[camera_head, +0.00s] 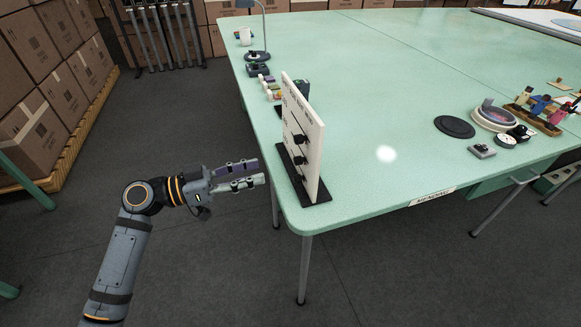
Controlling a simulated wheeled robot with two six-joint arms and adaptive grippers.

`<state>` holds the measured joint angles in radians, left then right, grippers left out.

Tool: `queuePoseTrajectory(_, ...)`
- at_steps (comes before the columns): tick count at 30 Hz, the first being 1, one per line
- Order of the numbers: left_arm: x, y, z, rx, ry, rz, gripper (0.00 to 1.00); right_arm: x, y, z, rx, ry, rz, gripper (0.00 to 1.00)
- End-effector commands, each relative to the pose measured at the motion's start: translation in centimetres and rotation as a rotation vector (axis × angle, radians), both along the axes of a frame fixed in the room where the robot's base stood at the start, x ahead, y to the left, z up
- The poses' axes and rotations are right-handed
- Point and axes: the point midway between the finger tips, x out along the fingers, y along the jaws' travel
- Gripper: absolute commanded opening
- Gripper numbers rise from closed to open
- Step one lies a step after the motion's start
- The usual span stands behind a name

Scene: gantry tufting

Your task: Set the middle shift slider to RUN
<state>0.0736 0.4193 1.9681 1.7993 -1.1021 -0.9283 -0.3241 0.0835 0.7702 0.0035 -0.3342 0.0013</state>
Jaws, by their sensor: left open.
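A white upright panel (312,140) on a black base stands at the near left corner of the green table. It is seen nearly edge-on. Several dark slider knobs stick out from its left face; a knob (299,139) near the middle height and a lower knob (298,160) show clearly. Their labels and set positions cannot be read from here. My left gripper (258,171) is open and empty, left of the panel and just off the table's edge, with its fingers pointing toward the lower part of the panel and apart from it. My right gripper is not seen.
The green table (390,70) has a wide clear middle. Behind the panel are small boxes and a lamp (257,54). A black disc (454,127), a round dish (494,117) and a tool rack stand at right. Stacked cartons (45,100) line the left.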

Motion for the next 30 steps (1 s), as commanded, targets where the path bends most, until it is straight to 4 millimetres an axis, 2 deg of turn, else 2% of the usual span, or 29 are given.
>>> queuePoseTrajectory(15, 3.0, -8.0, 0.2, -0.007, 0.005, 0.003, 0.43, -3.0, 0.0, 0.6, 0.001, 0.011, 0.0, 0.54)
queuePoseTrajectory(21, 3.5, -9.4, 0.0, -0.002, 0.005, 0.004, 0.43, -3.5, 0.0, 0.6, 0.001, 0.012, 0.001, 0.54)
queuePoseTrajectory(28, 3.5, -9.4, -0.1, 0.0, 0.005, 0.004, 0.43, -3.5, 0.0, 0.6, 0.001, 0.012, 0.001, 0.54)
queuePoseTrajectory(29, 3.5, -9.4, -0.1, 0.0, 0.005, 0.004, 0.41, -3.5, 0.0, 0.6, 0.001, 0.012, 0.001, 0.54)
queuePoseTrajectory(30, 3.5, -9.4, -0.1, 0.0, 0.005, 0.004, 0.36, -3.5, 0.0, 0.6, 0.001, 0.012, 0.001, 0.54)
